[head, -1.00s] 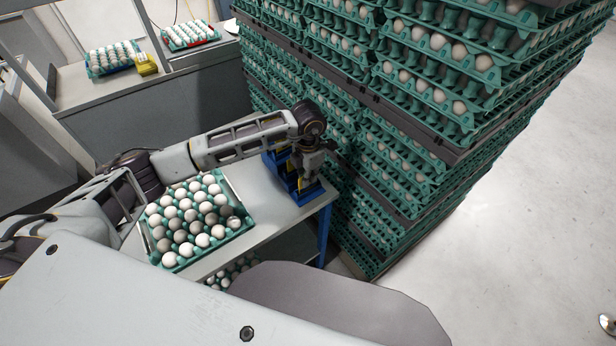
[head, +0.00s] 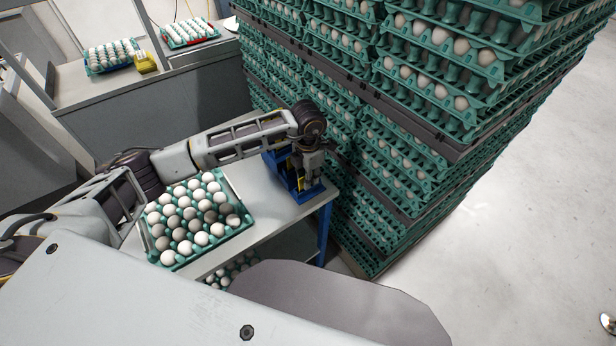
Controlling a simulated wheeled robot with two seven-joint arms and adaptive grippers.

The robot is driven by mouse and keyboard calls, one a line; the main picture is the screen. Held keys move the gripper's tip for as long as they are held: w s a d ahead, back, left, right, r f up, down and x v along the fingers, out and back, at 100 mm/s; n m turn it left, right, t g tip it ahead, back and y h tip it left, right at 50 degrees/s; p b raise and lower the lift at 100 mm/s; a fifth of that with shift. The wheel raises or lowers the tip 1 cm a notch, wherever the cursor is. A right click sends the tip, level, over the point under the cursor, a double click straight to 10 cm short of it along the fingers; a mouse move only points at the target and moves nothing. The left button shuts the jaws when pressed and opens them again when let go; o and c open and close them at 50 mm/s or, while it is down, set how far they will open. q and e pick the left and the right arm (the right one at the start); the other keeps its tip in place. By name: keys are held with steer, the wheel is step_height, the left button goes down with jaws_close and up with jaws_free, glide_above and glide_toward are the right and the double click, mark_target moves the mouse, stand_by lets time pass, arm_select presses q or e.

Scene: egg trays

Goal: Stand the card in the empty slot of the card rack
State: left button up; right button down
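The blue card rack (head: 272,163) stands at the far right end of the grey table. Yellow shows inside it, but I cannot tell whether this is the card or cards in the slots. My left gripper (head: 309,178) points down over the right part of the rack, close to it or touching it. Its fingers are small and dark against the rack, so I cannot see whether they are open or shut, or whether they hold the card. The arm and gripper hide part of the rack and its slots. My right gripper is out of view.
A green tray of white eggs (head: 152,254) lies on the table (head: 262,225) left of the rack. A tall stack of green egg trays (head: 392,190) stands close behind and right of the rack. A back counter (head: 85,95) holds two more egg trays and a yellow object (head: 145,62).

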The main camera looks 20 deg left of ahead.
arm_select(q)
steer(key=shift+o, duration=0.3)
step_height(320, 180, up, 12)
stand_by(0.8)
steer(key=shift+f, duration=0.1)
stand_by(0.5)
